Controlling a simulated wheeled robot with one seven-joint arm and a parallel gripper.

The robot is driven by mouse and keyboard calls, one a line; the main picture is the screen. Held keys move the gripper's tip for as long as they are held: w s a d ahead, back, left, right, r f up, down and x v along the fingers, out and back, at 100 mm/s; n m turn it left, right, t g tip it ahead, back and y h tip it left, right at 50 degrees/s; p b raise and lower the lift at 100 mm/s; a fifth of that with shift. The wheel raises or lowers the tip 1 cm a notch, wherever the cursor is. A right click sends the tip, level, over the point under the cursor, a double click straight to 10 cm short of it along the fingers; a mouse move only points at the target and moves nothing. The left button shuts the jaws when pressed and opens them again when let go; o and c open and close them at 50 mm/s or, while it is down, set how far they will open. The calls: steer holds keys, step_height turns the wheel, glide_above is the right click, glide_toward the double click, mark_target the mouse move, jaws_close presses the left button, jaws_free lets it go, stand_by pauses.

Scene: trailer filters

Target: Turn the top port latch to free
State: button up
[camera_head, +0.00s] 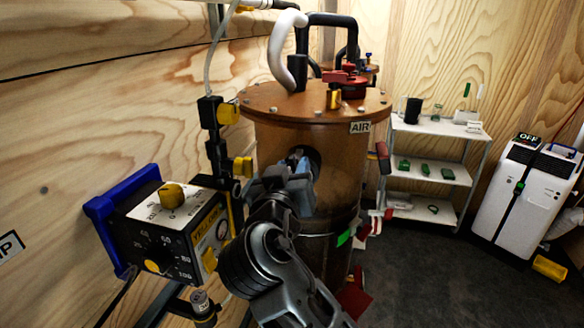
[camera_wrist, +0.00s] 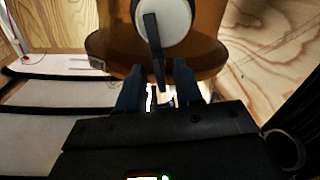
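A brown cylindrical tank (camera_head: 277,137) with a flat bolted lid (camera_head: 285,101) stands in the middle of the head view. In the wrist view a round white port (camera_wrist: 172,18) on the brown surface carries a dark bar-shaped latch (camera_wrist: 152,45). I take this bar for the port latch; the head view shows only a dark round opening there, mostly hidden. My gripper (camera_head: 303,166) is at the tank's upper side. In the wrist view its two blue-grey fingers (camera_wrist: 158,78) are apart, with the latch's lower end between them. I see gaps beside the bar; contact is unclear.
A control box with a yellow knob (camera_head: 171,195) stands close left of my arm. A red fitting (camera_head: 345,78) and black and white hoses (camera_head: 283,50) top the lid. A white shelf (camera_head: 432,174) and a white unit (camera_head: 520,189) stand at right, with open floor before them.

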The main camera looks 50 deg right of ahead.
jaws_close()
